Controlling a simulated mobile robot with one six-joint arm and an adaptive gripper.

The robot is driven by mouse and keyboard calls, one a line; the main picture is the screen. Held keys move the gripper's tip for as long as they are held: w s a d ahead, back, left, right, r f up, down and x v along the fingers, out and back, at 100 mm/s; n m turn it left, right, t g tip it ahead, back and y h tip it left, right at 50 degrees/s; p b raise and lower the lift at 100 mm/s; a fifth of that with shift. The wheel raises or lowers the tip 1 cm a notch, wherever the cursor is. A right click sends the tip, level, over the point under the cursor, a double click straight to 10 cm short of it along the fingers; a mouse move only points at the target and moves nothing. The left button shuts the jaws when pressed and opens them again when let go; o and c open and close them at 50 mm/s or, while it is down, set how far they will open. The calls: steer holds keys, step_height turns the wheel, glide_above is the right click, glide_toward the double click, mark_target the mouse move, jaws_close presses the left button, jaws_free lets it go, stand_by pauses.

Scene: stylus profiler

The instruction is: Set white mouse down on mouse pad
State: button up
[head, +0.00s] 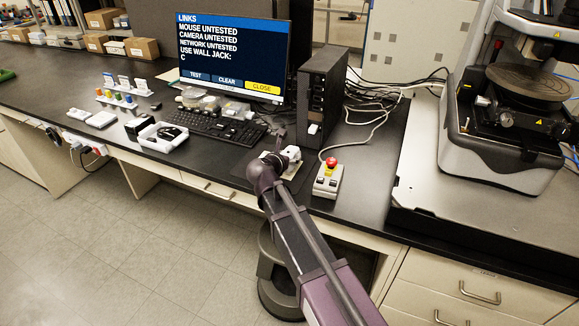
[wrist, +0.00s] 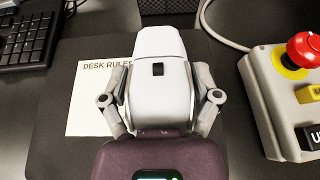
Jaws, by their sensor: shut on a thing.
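The white mouse (wrist: 158,82) is between the two fingers of my gripper (wrist: 159,92), which are shut on its sides. It has a dark wheel near its middle. In the head view the mouse (head: 291,152) shows at the end of my arm. The dark mouse pad (wrist: 58,155) lies under the mouse and gripper in the wrist view; its near part is hidden by my gripper. I cannot tell whether the mouse touches the pad or hangs just above it.
A white sheet headed DESK RULES (wrist: 90,110) lies on the pad, partly covered by the mouse and gripper. A control box (head: 328,180) with a red button stands close on the right. The keyboard (head: 215,127) is to the left, and a black computer tower (head: 321,90) stands behind.

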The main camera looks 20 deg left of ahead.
steer(key=shift+f+b, duration=1.4)
steer(key=shift+f, duration=0.25)
steer(key=shift+f, duration=0.1)
steer(key=o, duration=1)
steer(key=shift+s+r, duration=0.2)
steer(key=shift+r, duration=0.05)
steer(key=p+v, duration=0.4)
steer(key=v, duration=0.6)
steer(key=shift+s+r, duration=0.15)
steer(key=shift+r, duration=0.05)
steer(key=shift+s+a+r+p, duration=0.15)
steer(key=shift+s+p, duration=0.2)
steer(key=shift+s, duration=0.25)
